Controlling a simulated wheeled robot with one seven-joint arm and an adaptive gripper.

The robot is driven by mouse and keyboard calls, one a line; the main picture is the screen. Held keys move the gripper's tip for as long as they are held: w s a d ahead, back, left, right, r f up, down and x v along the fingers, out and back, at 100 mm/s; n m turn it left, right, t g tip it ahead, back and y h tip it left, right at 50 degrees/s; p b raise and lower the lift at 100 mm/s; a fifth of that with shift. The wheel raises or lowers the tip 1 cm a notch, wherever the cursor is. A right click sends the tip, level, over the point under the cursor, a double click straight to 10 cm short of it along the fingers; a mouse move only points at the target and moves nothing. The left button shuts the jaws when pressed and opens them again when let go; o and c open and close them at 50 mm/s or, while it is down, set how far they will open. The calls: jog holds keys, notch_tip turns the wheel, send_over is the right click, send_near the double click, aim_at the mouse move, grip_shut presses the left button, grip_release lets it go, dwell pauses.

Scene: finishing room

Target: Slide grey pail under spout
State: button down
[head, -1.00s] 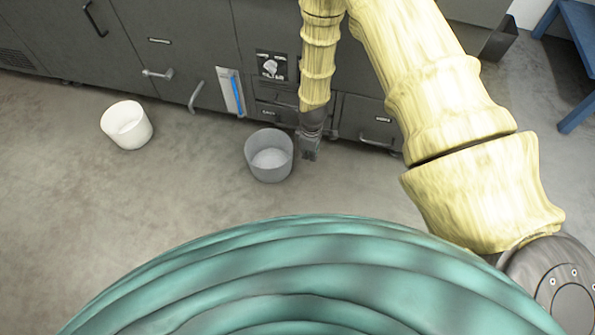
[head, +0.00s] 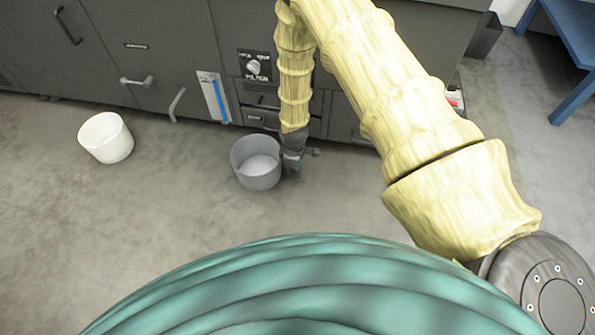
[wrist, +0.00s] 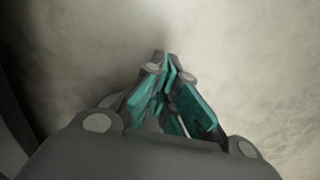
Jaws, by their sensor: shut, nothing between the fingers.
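The grey pail (head: 257,178) stands upright on the floor in front of the dark cabinet, in the head view. My gripper (head: 292,174) points down close to the floor at the pail's right side. It is next to the pail wall; I cannot tell whether they touch. In the wrist view, the fingers (wrist: 168,75) are together with nothing between them, over bare floor. A dark curved edge fills the left of that view; I cannot tell if it is the pail. A slanted pipe (head: 177,103), possibly the spout, sticks out of the cabinet, left of the grey pail.
A white pail (head: 106,140) stands on the floor at the left. The dark cabinet (head: 110,60) runs along the back, with a handle-like fitting (head: 137,81) and a blue-striped gauge (head: 213,97). A blue table (head: 565,50) is at the right. Floor between the pails is clear.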

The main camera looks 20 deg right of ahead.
jog(key=shift+w+a+r+b, duration=0.15)
jog(key=shift+w+a+b, duration=0.35)
jog(key=shift+w+a, duration=0.45)
jog(key=shift+s+a, duration=0.1)
jog(key=shift+s, duration=0.05)
